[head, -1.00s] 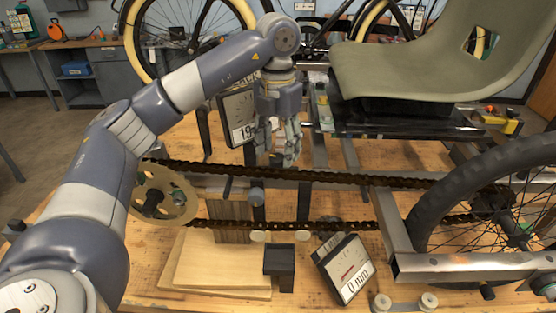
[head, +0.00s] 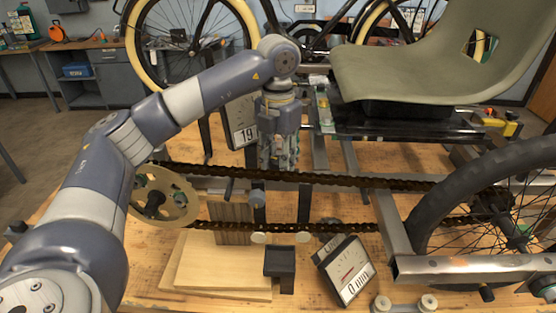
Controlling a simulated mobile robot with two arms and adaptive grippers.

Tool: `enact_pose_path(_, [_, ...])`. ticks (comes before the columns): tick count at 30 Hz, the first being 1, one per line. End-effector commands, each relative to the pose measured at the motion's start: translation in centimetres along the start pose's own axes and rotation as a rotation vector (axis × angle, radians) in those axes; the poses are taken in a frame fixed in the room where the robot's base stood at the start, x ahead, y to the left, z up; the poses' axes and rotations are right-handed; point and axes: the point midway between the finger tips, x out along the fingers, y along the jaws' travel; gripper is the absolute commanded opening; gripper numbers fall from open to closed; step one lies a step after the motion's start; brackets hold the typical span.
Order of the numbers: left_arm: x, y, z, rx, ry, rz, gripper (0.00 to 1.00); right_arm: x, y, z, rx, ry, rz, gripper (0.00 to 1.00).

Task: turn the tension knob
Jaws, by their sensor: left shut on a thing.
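My left gripper (head: 279,163) points down just behind the upper run of the dark chain (head: 330,178), in the middle of the head view. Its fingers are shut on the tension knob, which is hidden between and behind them. Below the chain, a small grey-blue round piece (head: 257,198) sits on a dark upright, apart from the fingers. The chain runs from a tan chainring (head: 176,207) at the left to the wheel hub at the right. My right gripper is not in view.
A tilted gauge (head: 351,268) reading 0 mm stands at the front, and another gauge (head: 242,122) showing 19 stands behind my gripper. The green seat (head: 425,65) and black wheel (head: 440,215) crowd the right. Wooden boards (head: 205,270) lie front left.

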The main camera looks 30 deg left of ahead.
Motion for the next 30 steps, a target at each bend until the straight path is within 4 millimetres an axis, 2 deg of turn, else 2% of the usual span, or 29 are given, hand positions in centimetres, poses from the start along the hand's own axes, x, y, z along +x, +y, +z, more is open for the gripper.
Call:
enact_pose_path(11, [0.05, 0.0, 0.04, 0.13, 0.001, 0.0, 0.07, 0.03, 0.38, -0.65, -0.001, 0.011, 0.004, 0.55])
enact_pose_path(30, [0.07, -0.02, 0.04, 0.715, 0.001, -0.001, 0.06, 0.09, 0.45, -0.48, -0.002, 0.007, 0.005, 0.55])
